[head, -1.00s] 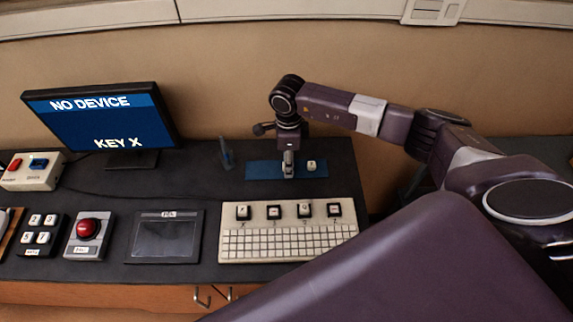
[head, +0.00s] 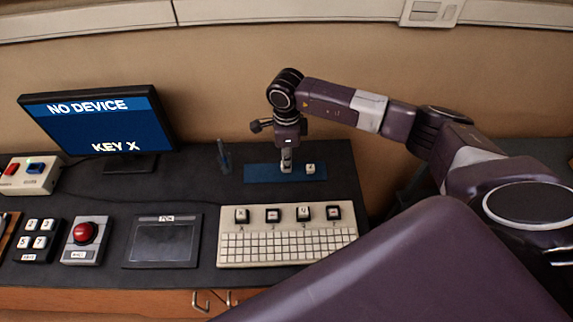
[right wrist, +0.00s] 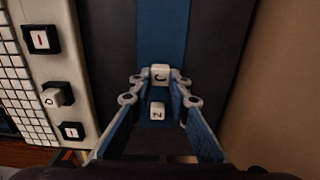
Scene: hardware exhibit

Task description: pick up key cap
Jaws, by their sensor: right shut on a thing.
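My right gripper (head: 286,168) is above the blue mat (head: 258,173) at the back of the table. In the right wrist view its fingertips (right wrist: 160,78) are shut on a white key cap marked like a C (right wrist: 160,73). A second white key cap, marked like a Z (right wrist: 157,112), lies on the mat and shows between the fingers lower in that view. In the head view this loose cap (head: 310,168) is just right of the gripper. The held cap is hard to make out in the head view. My left gripper is not in view.
A white keyboard (head: 288,249) with several black-based keys stands in front of the mat. A dark tablet (head: 160,243), a red button box (head: 84,234) and a monitor (head: 98,122) reading "NO DEVICE KEY X" are left. A small stand (head: 223,155) is beside the mat.

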